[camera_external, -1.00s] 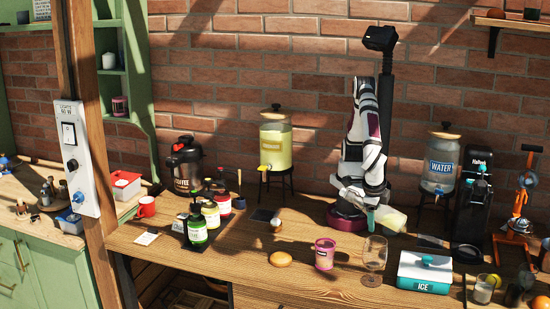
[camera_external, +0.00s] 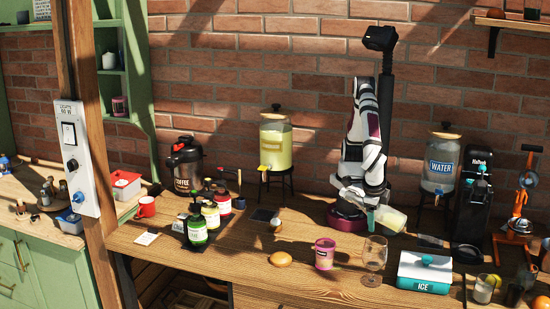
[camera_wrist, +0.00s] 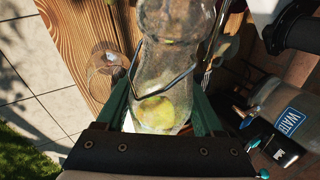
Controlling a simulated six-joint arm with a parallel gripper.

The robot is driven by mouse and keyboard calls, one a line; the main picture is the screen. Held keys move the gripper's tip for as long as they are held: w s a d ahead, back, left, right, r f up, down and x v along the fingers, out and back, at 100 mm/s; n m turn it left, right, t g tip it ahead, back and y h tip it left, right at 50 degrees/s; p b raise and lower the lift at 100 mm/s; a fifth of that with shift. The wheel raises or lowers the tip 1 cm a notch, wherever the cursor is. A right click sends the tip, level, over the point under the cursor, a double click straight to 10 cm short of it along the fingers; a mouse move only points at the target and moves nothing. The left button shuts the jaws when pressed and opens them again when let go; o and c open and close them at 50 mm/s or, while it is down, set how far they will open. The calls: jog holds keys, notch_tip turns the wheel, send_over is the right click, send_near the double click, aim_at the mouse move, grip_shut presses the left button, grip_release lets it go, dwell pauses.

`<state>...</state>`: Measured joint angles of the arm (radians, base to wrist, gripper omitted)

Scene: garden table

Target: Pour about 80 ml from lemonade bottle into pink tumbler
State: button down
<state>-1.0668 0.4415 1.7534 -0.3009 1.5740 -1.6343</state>
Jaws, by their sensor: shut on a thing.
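My gripper (camera_external: 371,217) is shut on the lemonade bottle (camera_external: 392,219), a clear bottle held tilted, well over on its side, above the table in front of my base. In the wrist view the bottle (camera_wrist: 163,65) lies between the green fingers of my gripper (camera_wrist: 165,112). It has a wire clasp, and something yellow shows inside it. The pink tumbler (camera_external: 324,254), with a label on its side, stands upright on the table, to the left of and nearer than my gripper, apart from the bottle. Its inside is too small to judge. I cannot see any stream of liquid.
A stemmed glass (camera_external: 375,256) stands just right of the tumbler and also shows in the wrist view (camera_wrist: 106,72). A white and teal ice box (camera_external: 424,274) is farther right. The water dispenser (camera_external: 440,165) stands behind right.

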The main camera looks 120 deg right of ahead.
aim_at(356, 200)
jog(key=shift+w+d+f+h, duration=0.1)
jog(key=shift+h, duration=0.2)
jog(key=w+d+r+t+h, duration=0.1)
jog(key=t+h, duration=0.1)
jog(key=w+d+r+m+t+h, duration=0.1)
jog(key=w+d+r+t+h, duration=0.1)
jog(key=h, duration=0.1)
jog(key=t, duration=0.1)
jog(key=r+m+t+h, duration=0.1)
jog(key=shift+w+d+h, duration=0.25)
jog(key=shift+d+h, duration=0.05)
jog(key=h, duration=0.1)
jog(key=t+h, duration=0.1)
jog(key=m, duration=0.1)
jog(key=shift+w+d+r+t+h, duration=0.3)
jog(key=shift+w+r+t+h, duration=0.05)
jog(key=shift+r+t+h, duration=0.05)
